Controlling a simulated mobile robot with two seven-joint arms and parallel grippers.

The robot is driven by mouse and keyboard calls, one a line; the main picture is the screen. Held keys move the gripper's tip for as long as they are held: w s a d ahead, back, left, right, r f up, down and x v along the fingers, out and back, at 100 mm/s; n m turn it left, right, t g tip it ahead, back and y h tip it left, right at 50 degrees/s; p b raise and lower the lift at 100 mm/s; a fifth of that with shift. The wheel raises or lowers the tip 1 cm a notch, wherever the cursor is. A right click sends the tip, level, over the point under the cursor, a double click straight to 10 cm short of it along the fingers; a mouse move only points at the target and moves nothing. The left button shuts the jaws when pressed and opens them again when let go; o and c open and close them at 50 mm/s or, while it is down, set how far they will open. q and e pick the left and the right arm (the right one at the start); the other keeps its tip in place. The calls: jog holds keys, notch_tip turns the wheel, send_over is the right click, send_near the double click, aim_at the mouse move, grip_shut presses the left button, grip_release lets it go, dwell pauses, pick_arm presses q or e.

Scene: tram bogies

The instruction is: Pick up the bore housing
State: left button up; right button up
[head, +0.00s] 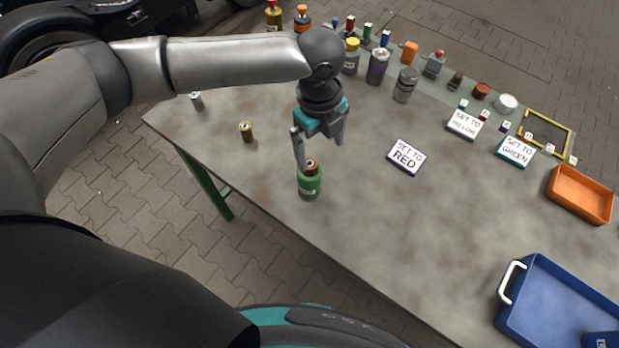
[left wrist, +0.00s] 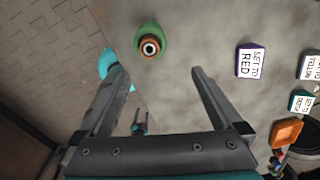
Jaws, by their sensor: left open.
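A green cylinder (head: 310,182) with an orange-brown top stands upright near the table's front edge; I take it to be the bore housing. In the left wrist view it appears from above as a green round body (left wrist: 138,50) with an orange ring around a pale, dark-centred middle. My left gripper (head: 319,148) points down just above and behind it, open and empty. In the left wrist view the open fingers (left wrist: 158,72) are apart and the cylinder lies just beyond the tips. A small dark two-pronged shape (left wrist: 139,126) may be my right gripper; its state is unclear.
A "SET TO RED" card (head: 406,157) lies to the right on the grey table (head: 400,215). A small yellow-dark can (head: 246,131) stands to the left. Several parts line the back edge. An orange tray (head: 580,194) and a blue tray (head: 560,305) are at the right.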

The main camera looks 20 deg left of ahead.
aim_at(312, 163)
pick_arm(q)
jog(key=shift+w+a+r+y, duration=0.15)
jog(key=shift+a, duration=0.3)
jog(key=shift+w+a+r+y, duration=0.1)
jog(key=shift+a+r+y, duration=0.05)
jog(key=shift+a, duration=0.3)
notch_tip(312, 163, down, 10)
jog(key=shift+r, duration=0.25)
jog(key=shift+s+a+f+b, duration=0.1)
jog(key=shift+f+b, duration=0.1)
jog(key=shift+f, duration=1.2)
jog(key=shift+s+a+f+b, duration=0.1)
jog(key=shift+f+b, duration=0.05)
jog(key=shift+f, duration=1.2)
jog(key=c, duration=1.5)
